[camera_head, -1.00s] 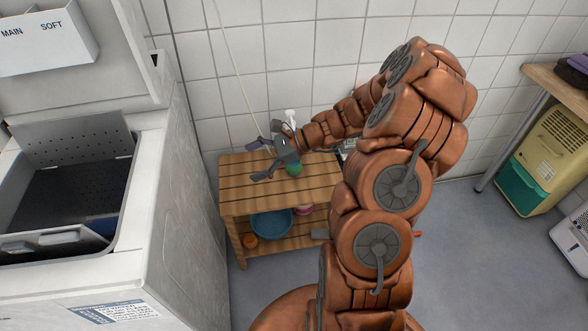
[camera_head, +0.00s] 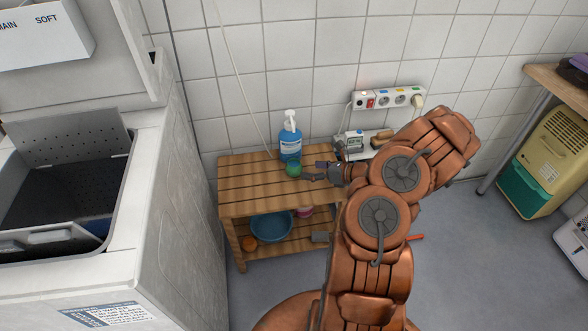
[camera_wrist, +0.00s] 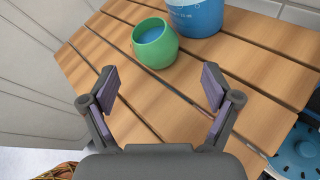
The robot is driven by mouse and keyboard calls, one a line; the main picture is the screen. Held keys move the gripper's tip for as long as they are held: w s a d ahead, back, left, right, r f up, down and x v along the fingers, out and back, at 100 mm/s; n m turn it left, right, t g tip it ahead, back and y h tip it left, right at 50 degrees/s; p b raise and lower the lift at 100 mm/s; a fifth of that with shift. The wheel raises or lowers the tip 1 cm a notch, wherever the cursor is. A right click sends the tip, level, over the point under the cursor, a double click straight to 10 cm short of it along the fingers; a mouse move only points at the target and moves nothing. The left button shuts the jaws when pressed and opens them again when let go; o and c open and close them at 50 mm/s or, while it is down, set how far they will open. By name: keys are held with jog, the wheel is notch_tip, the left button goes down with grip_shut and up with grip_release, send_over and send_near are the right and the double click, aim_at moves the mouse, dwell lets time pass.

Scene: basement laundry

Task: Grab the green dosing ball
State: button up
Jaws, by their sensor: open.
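The green dosing ball (camera_head: 294,170) sits on the top of the slatted wooden bench, just in front of a blue pump bottle. In the wrist view the ball (camera_wrist: 155,46) is a green cup with a round opening and a blue inside, ahead of my fingers. My gripper (camera_head: 314,170) is beside the ball on its right in the head view. In the wrist view my gripper (camera_wrist: 160,88) has its two purple-padded fingers spread apart, with only bare slats between them. The fingertips look short of the ball.
The blue pump bottle (camera_head: 290,144) stands close behind the ball. The bench (camera_head: 240,185) carries a blue basin (camera_head: 271,226) on its lower shelf. A white washer (camera_head: 165,200) stands left. A power strip (camera_head: 388,99) is on the tiled wall.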

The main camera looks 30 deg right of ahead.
aim_at(298, 164)
jog(key=shift+r+b+x, duration=0.2)
jog(key=shift+b+x, duration=0.05)
jog(key=shift+x, duration=1.15)
jog(key=shift+r+b+x, duration=0.25)
jog(key=shift+x, duration=1.1)
jog(key=shift+w+a, duration=0.1)
jog(key=shift+a, duration=0.1)
jog(key=c, duration=1.2)
jog(key=shift+o, duration=0.2)
jog(key=shift+r, duration=0.1)
notch_tip(298, 164, up, 3)
jog(key=shift+r+p, duration=0.15)
jog(key=shift+p, duration=0.25)
jog(key=s+a+p, duration=0.1)
jog(key=s+a, duration=0.2)
jog(key=s, duration=0.4)
jog(key=s+a+r, duration=0.1)
jog(key=s+a, duration=0.2)
jog(key=s, duration=0.4)
jog(key=shift+s+a+r+p, duration=0.2)
jog(key=shift+s+r+p, duration=0.05)
jog(key=shift+s+p, duration=0.1)
